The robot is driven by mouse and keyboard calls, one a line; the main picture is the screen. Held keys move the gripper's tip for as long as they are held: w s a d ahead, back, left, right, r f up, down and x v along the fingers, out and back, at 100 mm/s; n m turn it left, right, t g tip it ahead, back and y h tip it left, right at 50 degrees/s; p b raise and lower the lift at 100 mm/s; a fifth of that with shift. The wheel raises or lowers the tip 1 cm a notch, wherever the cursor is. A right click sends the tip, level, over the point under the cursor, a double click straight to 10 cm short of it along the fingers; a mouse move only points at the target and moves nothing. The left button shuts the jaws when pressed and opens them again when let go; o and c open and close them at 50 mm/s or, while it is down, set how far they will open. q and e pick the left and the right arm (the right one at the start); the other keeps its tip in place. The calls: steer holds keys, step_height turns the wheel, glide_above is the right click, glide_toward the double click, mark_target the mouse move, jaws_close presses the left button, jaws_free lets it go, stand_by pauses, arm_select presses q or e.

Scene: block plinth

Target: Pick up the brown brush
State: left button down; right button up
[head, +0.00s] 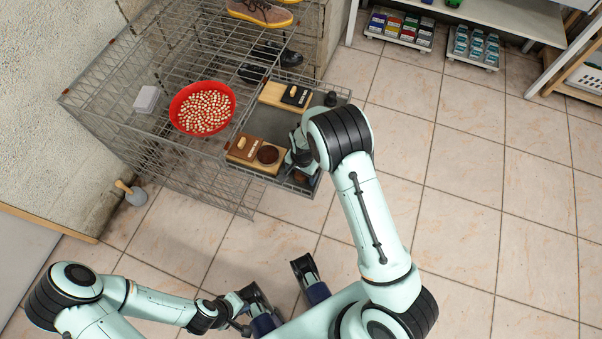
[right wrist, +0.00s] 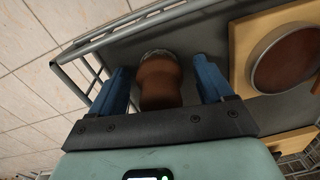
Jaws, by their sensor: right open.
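The brown brush (right wrist: 160,82) stands in the grey tray, near its corner; it has a rounded brown body with a greyish rim at its far end. In the head view only a small brown part (head: 301,179) shows beneath my right gripper (head: 299,160). In the right wrist view my right gripper (right wrist: 160,68) is open, its blue fingers on either side of the brush with gaps visible. My left gripper (head: 243,303) is low in the head view, well away from the tray; its jaw opening cannot be made out.
The wire-sided tray (head: 262,127) holds a wooden board (head: 237,154) with a brown block and round brown disc, and another board (head: 272,95) with a black item. Open floor lies right.

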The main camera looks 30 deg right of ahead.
steer(key=c, duration=1.1)
steer(key=shift+c, duration=0.2)
steer(key=shift+r, duration=0.15)
